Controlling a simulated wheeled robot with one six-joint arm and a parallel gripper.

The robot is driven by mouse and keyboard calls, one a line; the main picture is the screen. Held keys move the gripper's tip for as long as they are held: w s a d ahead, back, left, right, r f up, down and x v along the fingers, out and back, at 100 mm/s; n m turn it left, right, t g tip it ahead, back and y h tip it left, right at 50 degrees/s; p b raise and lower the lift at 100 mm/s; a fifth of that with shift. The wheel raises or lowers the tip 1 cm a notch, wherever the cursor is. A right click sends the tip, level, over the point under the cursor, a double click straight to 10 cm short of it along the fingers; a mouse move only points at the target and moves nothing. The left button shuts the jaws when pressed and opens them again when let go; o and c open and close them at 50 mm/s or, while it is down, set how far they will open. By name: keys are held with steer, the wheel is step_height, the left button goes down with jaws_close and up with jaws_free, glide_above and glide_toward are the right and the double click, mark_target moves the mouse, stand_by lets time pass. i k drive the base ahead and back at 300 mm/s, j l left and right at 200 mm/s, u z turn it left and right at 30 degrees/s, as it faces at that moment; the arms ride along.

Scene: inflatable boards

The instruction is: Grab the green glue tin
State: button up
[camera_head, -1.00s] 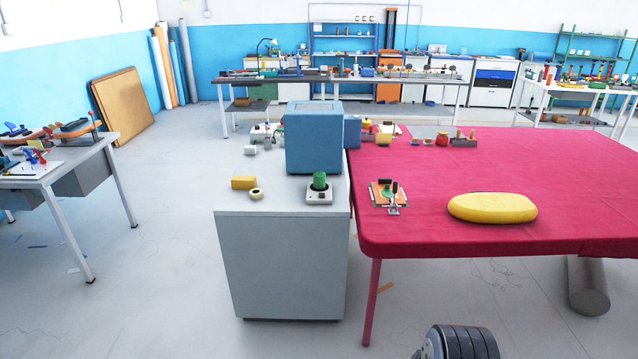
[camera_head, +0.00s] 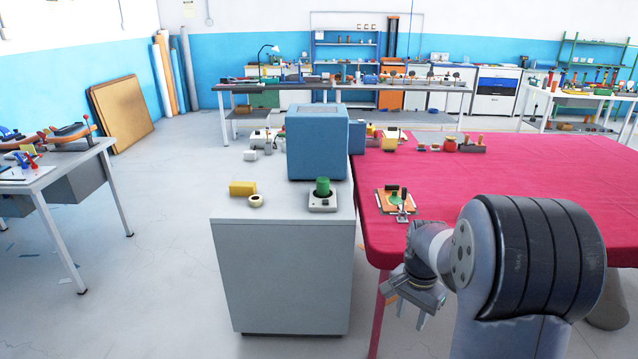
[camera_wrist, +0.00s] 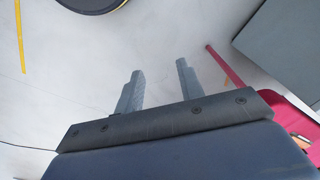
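A green cylinder (camera_head: 323,187), which looks like the green glue tin, stands upright on a small pale square base (camera_head: 323,203). The base sits on the grey cabinet (camera_head: 283,270), in front of a blue box. My gripper (camera_head: 412,308) is at the front left corner of the red table, lower than its top and to the right of the cabinet. In the wrist view the fingers (camera_wrist: 158,85) are apart with only floor between them. The green cylinder does not show in the wrist view.
The blue box (camera_head: 317,143) stands behind the cylinder. A yellow block (camera_head: 242,188) and a cream tape roll (camera_head: 256,200) lie to its left. An orange board with small tools (camera_head: 395,200) lies on the red table (camera_head: 450,180). Floor is open left of the cabinet.

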mark_target(322, 182)
steer(key=i+u, duration=0.2)
steer(key=i, duration=2.5)
steer(key=l, duration=0.05)
